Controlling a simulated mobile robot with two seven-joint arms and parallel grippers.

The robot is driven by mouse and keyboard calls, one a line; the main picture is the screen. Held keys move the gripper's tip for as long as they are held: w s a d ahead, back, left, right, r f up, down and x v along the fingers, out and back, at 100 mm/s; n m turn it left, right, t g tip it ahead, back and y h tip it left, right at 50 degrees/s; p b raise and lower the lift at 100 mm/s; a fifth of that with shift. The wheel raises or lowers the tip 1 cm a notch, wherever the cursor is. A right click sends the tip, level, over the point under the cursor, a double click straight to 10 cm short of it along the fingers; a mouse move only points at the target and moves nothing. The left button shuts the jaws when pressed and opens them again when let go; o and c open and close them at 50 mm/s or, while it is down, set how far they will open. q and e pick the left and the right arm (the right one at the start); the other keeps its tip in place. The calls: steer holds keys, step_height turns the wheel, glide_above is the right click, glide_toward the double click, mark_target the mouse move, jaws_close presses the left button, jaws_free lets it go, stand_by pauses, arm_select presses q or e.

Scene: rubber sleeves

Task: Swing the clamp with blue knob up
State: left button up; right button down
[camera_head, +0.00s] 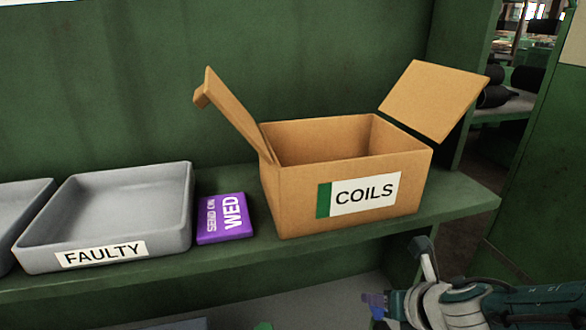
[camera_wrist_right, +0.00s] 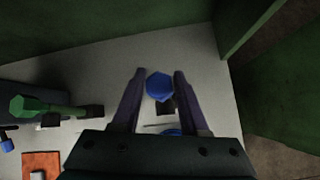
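The blue knob (camera_wrist_right: 159,86) shows in the right wrist view, on a dark clamp part over a pale surface. My right gripper (camera_wrist_right: 160,74) has its two dark fingers apart, one on each side of the knob, with narrow gaps showing. Whether the knob lies at fingertip depth or beyond is hard to tell. Most of the blue-knob clamp is hidden by the gripper. In the head view, my right gripper (camera_head: 376,304) is low at the right, below the shelf edge. My left gripper is in neither view.
A second clamp with a green knob (camera_wrist_right: 30,107) lies left in the wrist view, near an orange square (camera_wrist_right: 41,165). Green walls stand close.

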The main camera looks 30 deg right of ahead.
arm_select(q)
steer(key=shift+w+r, duration=0.1)
steer(key=shift+w, duration=0.25)
arm_select(e)
steer(key=shift+w, duration=0.35)
steer(key=shift+c, duration=2.3)
jaws_free()
steer(key=shift+w, duration=0.15)
arm_select(q)
steer(key=shift+w, duration=0.15)
arm_select(e)
steer(key=shift+s+r+p, duration=0.25)
steer(key=shift+p, duration=0.15)
arm_select(q)
step_height(320, 180, up, 7)
steer(key=p, duration=0.6)
steer(key=shift+f, duration=0.2)
arm_select(e)
steer(key=v, duration=0.9)
